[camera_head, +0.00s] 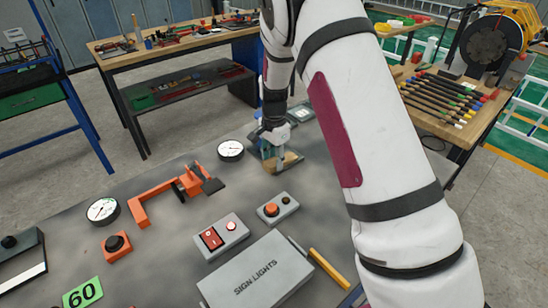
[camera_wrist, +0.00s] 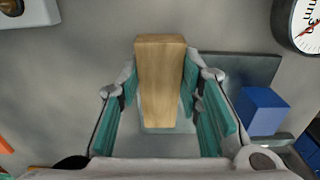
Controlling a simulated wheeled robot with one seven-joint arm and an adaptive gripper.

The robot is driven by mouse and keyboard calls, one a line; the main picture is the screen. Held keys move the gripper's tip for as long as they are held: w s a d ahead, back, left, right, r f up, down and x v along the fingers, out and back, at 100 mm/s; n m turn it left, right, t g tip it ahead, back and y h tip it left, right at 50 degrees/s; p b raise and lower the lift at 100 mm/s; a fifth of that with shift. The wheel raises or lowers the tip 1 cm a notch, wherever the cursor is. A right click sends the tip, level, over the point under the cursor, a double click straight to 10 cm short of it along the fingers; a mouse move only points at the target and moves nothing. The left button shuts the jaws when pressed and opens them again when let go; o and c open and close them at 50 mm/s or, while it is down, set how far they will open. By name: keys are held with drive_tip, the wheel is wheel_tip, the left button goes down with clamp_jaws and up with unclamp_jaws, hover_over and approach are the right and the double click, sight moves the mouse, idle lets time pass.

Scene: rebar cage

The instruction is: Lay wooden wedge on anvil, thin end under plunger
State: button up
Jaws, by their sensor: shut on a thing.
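The wooden wedge (camera_wrist: 161,75) is tan and sits between the teal pads of my gripper (camera_wrist: 160,110) in the wrist view. My gripper is shut on it. In the head view my gripper (camera_head: 273,152) is low over the grey bench, and part of the wedge (camera_head: 290,160) shows beside its fingers. Whether the wedge touches the surface below is unclear. An orange C-shaped frame (camera_head: 165,188) with a dark end piece stands left of my gripper. I cannot make out an anvil or plunger for certain.
A dial gauge (camera_head: 231,150) stands between the orange frame and my gripper. Switch boxes (camera_head: 221,236) and a grey SIGN LIGHTS box (camera_head: 258,275) are nearer the front.

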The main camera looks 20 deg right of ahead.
drive_tip(key=o, duration=1.2)
wheel_tip(320, 180, up, 11)
wheel_tip(320, 180, up, 7)
drive_tip(key=p, duration=0.1)
hover_over(274, 161)
drive_tip(key=shift+s, duration=0.15)
